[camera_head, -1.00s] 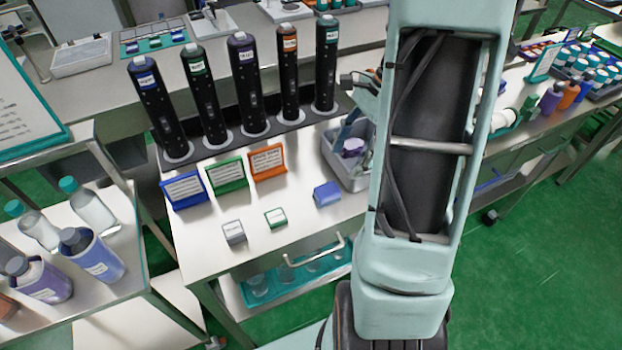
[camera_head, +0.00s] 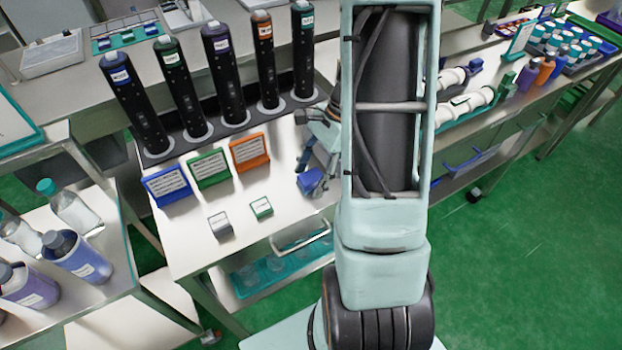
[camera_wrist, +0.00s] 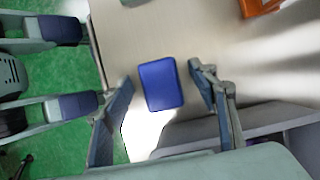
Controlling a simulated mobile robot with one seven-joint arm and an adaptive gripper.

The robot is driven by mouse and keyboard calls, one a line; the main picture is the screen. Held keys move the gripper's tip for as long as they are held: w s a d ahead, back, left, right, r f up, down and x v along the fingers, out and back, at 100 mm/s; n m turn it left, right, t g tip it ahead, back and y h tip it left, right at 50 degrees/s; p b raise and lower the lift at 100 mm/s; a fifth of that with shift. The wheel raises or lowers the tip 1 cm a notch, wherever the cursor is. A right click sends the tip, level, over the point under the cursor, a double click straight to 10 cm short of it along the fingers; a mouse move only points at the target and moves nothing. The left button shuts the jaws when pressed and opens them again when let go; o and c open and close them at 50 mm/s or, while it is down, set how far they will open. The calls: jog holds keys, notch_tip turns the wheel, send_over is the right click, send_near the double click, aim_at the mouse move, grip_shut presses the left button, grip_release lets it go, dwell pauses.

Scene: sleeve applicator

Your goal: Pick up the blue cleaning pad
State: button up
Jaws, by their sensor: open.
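The blue cleaning pad (camera_head: 310,182) lies on the white worktop, right of the small grey and green blocks. In the wrist view the pad (camera_wrist: 161,86) shows as a blue rounded block between the two fingers. My gripper (camera_wrist: 162,74) is open, with one finger on each side of the pad and a visible gap to both. In the head view my gripper (camera_head: 308,160) is just above and behind the pad, partly hidden by my arm. The height of the fingertips over the worktop is hard to tell.
A grey block (camera_head: 220,226) and a green-edged block (camera_head: 261,207) lie to the left. Blue (camera_head: 168,187), green (camera_head: 209,167) and orange (camera_head: 250,151) signs stand behind them, before a rack of several black cylinders (camera_head: 225,75).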

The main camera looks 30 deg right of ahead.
aim_at(305, 178)
jog(key=shift+c, duration=0.2)
jog(key=c, duration=1.2)
jog(key=shift+c, duration=0.2)
jog(key=shift+r+p, duration=0.7)
jog(key=shift+r, duration=0.1)
notch_tip(305, 178, up, 2)
jog(key=shift+r+p, duration=0.1)
jog(key=shift+p, duration=0.8)
jog(key=s+a+r+p, duration=0.3)
jog(key=s+r+p, duration=0.4)
jog(key=s, duration=0.6)
notch_tip(305, 178, up, 2)
jog(key=shift+s+r, duration=0.1)
jog(key=shift+s, duration=0.25)
jog(key=shift+a, duration=0.1)
